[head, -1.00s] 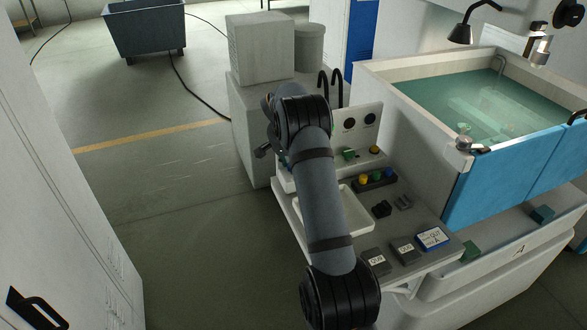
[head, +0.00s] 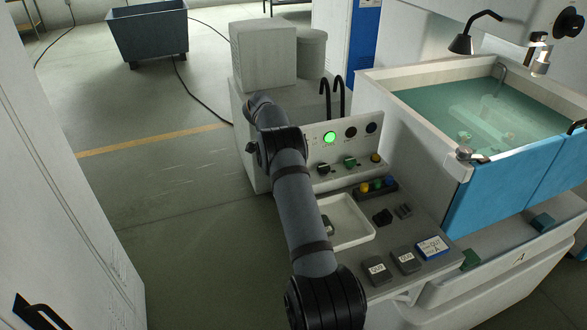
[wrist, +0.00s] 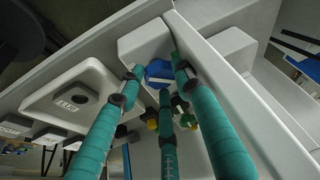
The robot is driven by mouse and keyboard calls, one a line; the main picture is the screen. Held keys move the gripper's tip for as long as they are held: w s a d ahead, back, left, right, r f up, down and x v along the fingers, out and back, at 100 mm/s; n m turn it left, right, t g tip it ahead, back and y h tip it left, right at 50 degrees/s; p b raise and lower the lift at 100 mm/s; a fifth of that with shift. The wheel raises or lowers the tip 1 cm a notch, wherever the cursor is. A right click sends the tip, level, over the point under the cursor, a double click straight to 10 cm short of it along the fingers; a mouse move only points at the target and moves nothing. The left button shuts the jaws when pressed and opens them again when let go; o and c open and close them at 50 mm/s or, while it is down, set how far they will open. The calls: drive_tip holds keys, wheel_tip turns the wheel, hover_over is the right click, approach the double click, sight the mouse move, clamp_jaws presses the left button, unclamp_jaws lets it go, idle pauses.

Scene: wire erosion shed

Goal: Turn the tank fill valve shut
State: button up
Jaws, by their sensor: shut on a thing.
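In the wrist view the teal-wrapped fingers of my gripper (wrist: 158,78) are closed around a small blue handle (wrist: 158,72). It sits by a pale raised box (wrist: 146,42). No label on it is readable, and its angle is partly hidden by the fingers. In the head view my arm covers the left end of the control panel (head: 345,150), and the gripper and the blue handle are hidden there. The tank (head: 470,110) at the right holds greenish water.
A white tray (head: 362,208), a rack of coloured pieces (head: 365,190) and labelled blocks (head: 405,262) occupy the bench. The floor at left is open.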

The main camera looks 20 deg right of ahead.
drive_tip(key=shift+w+d+r, duration=0.1)
drive_tip(key=shift+w+r, duration=0.05)
drive_tip(key=shift+r, duration=0.05)
drive_tip(key=o, duration=1.2)
drive_tip(key=shift+c, duration=0.2)
drive_tip(key=shift+r, duration=0.15)
drive_tip(key=shift+r, duration=0.2)
drive_tip(key=v, duration=0.7)
drive_tip(key=shift+s+a, duration=0.3)
drive_tip(key=shift+s, duration=0.05)
drive_tip(key=shift+c, duration=0.3)
